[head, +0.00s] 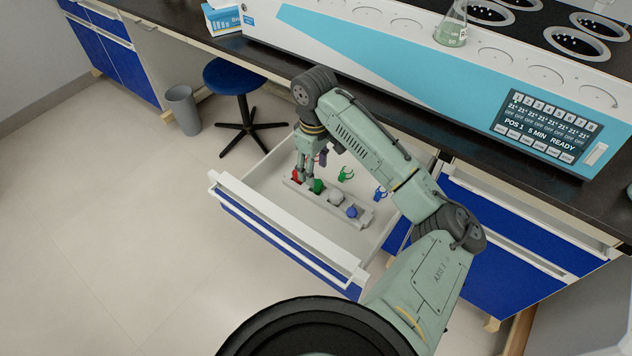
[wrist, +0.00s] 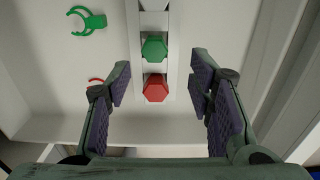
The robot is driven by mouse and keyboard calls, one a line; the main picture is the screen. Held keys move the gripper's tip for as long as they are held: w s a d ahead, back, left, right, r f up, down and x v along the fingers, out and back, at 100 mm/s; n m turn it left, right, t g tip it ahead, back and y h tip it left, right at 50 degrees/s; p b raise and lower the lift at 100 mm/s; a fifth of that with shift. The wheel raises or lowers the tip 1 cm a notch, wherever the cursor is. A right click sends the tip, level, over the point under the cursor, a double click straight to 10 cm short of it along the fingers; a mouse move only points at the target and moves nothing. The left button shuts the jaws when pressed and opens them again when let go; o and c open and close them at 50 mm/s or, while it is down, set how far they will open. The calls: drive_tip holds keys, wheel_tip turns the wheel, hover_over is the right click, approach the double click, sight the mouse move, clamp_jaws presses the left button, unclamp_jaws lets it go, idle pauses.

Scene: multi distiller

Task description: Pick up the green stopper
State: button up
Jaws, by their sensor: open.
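The green stopper (head: 318,186) stands in a pale holder strip (wrist: 173,22) inside an open drawer. In the wrist view the green stopper (wrist: 154,49) has a six-sided top and lies just beyond the fingertips. My gripper (head: 307,168) is open, pointing down over the left end of the strip. In the wrist view the fingers (wrist: 159,86) are spread on either side of the red stopper (wrist: 155,88), with nothing held. The red stopper (head: 296,175) is partly covered by a finger in the head view.
A white stopper (head: 336,198) and a blue stopper (head: 351,212) stand farther along the strip. A green clip (head: 345,174) and a blue clip (head: 380,194) lie beside it. The drawer's front wall (head: 285,222) bounds the space. A counter with a distiller (head: 400,60) rises behind.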

sight(317, 182)
drive_tip(key=shift+w+d+f+p, duration=0.15)
drive_tip(key=shift+f+p, duration=0.35)
drive_tip(key=shift+f, duration=1.15)
drive_tip(key=shift+w+d+f+p, duration=0.15)
drive_tip(key=shift+f+p, duration=0.3)
drive_tip(key=shift+f, duration=1.2)
drive_tip(key=shift+s, duration=0.1)
drive_tip(key=c, duration=0.8)
